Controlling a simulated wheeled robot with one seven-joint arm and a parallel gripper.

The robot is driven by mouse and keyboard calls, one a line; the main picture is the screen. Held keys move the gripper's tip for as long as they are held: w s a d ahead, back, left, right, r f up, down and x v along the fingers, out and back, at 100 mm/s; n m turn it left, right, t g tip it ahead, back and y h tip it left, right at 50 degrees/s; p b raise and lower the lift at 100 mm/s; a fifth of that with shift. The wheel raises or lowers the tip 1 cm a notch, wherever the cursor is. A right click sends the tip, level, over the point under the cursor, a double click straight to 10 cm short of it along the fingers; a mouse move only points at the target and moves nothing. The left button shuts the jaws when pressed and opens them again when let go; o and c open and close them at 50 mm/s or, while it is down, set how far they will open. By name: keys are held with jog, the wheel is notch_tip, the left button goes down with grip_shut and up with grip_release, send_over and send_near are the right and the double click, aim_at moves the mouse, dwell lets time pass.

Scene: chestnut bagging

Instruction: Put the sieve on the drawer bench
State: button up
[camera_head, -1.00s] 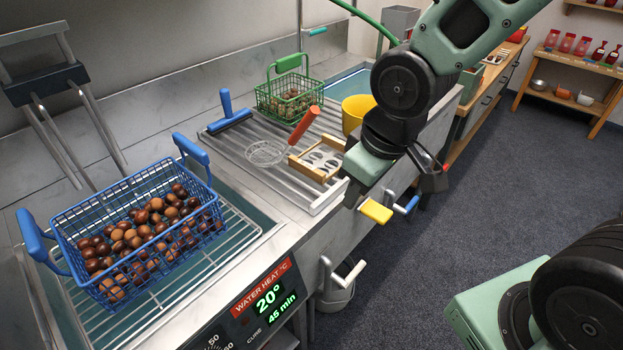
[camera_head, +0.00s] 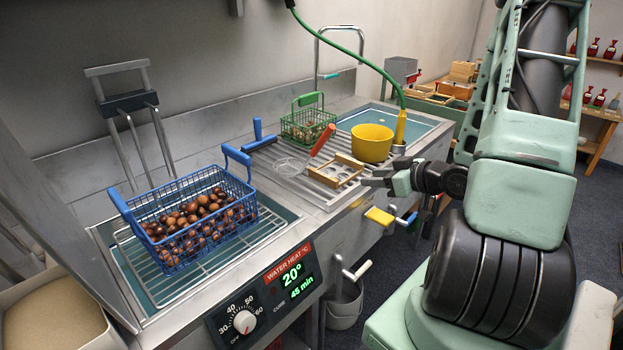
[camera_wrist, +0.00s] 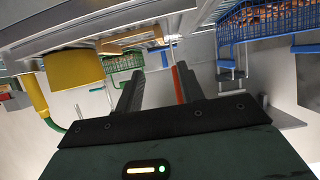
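The sieve (camera_head: 293,165) has a pale wire mesh bowl and an orange handle (camera_head: 322,140). It lies on the ribbed metal drainboard, with its handle raised towards the back right. My gripper (camera_head: 372,178) is at the right of the sieve, beside a wooden frame. In the wrist view, the two fingers of my gripper (camera_wrist: 160,72) are spread, and the orange handle (camera_wrist: 177,84) shows beyond them, close to the right finger; I see nothing held. The bench with drawers (camera_head: 463,104) stands at the back right, partly hidden by my arm.
A wooden frame (camera_head: 349,161), a yellow pot (camera_head: 371,147), a green basket (camera_head: 308,128) and a blue-handled tool (camera_head: 260,140) surround the sieve. A blue basket of chestnuts (camera_head: 161,261) stands on the left rack. A green hose (camera_head: 345,47) hangs above. Wooden boxes (camera_head: 463,72) occupy the bench.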

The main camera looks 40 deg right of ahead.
jog(key=p, duration=0.1)
send_near(328, 176)
jog(key=x, duration=0.4)
jog(key=shift+w+a+f, duration=0.15)
jog(key=shift+w+a, duration=0.05)
jog(key=shift+a, duration=0.05)
jog(key=shift+p+x, duration=0.9)
jog(key=shift+x, duration=1.95)
jog(key=shift+d, duration=0.1)
grip_shut()
